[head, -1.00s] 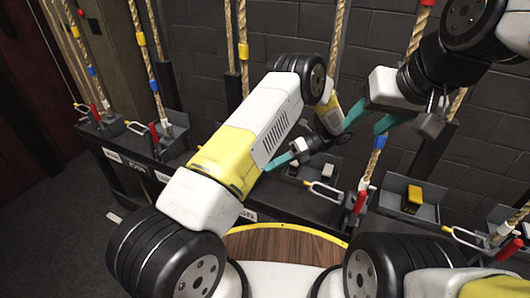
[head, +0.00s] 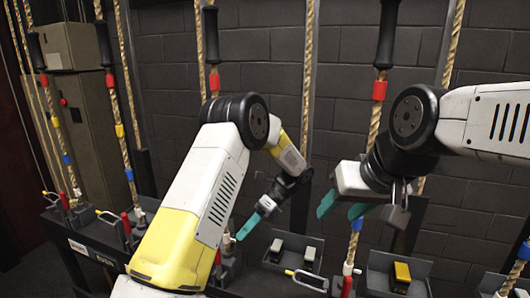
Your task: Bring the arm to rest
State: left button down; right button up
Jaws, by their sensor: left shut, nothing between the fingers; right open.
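My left gripper (head: 242,234) has its teal fingers together, with nothing seen between them. It points down and left, in front of the rail with the ropes, left of a box with small grey-topped buttons (head: 309,253). My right gripper (head: 340,210) hangs in the air right of centre, its two teal fingers apart and empty. It is above and between that box and a box with a yellow button (head: 402,271). My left arm's links cover part of the rail. I cannot tell how far either gripper is from the ropes.
Ropes with coloured bands, such as one with a red band (head: 379,90), hang in front of a dark brick wall (head: 350,40). Red-handled levers (head: 126,223) stand along the black rail (head: 85,238).

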pick_arm(q)
jog(key=s+a+r+n+t+h, duration=0.4)
jog(key=s+r+n+t+h, duration=0.1)
jog(key=s+r+n, duration=0.5)
jog(key=s+a+r+n+t+h, duration=0.4)
jog(key=s+r+n+t+h, duration=0.1)
jog(key=s+r+n, duration=0.5)
jog(key=shift+s+r+n+t+h, duration=0.15)
jog(key=shift+r+n+t+h, duration=0.25)
jog(key=shift+r+n, duration=0.5)
jog(key=shift+r, duration=0.15)
